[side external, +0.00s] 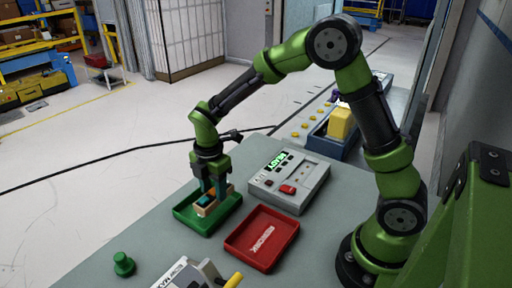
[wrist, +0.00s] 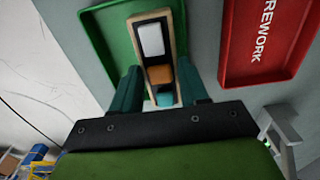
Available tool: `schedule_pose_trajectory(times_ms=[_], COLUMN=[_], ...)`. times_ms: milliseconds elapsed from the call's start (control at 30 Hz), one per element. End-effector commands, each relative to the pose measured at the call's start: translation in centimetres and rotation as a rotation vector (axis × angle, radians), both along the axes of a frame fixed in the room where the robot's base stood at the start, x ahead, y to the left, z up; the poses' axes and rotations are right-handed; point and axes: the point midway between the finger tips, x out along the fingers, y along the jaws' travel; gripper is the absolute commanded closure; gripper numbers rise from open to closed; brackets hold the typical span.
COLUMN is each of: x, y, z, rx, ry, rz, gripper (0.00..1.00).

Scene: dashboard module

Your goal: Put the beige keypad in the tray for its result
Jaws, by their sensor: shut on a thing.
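The beige keypad (wrist: 151,22) is a long beige-framed block with white, orange and teal keys. In the side external view the keypad (side external: 208,208) is within the outline of the green tray (side external: 230,213). My gripper (wrist: 158,92) is shut on the keypad, one finger on each long side. In the side view my gripper (side external: 213,188) points down over the green tray. I cannot tell whether the keypad touches the tray floor. The red tray (side external: 262,257), marked REWORK, lies to the right; it also shows in the wrist view (wrist: 233,65).
A grey tester (side external: 312,188) with a lit green display, seemingly reading READY, and a red button stands behind the red tray. A green knob (side external: 123,263) and a grey device with a yellow handle (side external: 234,281) are at the front. A yellow block (side external: 341,123) sits farther back.

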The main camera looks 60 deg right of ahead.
Motion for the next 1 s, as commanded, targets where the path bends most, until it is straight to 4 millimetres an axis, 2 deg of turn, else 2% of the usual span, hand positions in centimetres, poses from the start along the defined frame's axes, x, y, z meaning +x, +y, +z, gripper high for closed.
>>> schedule_pose_trajectory(times_ms=[100,300,533,900,933,1000], x=[1.4,2.6,2.5,2.5,2.5,2.5], y=[0.2,0.4,0.4,0.3,0.3,0.3], z=[-0.1,-0.3,-3.6,-4.0,-4.1,-4.1], rx=[0.0,0.0,-0.001,0.0,0.0,0.0], ry=[0.0,0.0,0.002,0.001,0.001,0.001], rz=[0.001,0.001,0.002,0.0,0.0,0.001], gripper=[0.9,0.9,0.9,0.9,0.54,0.44])
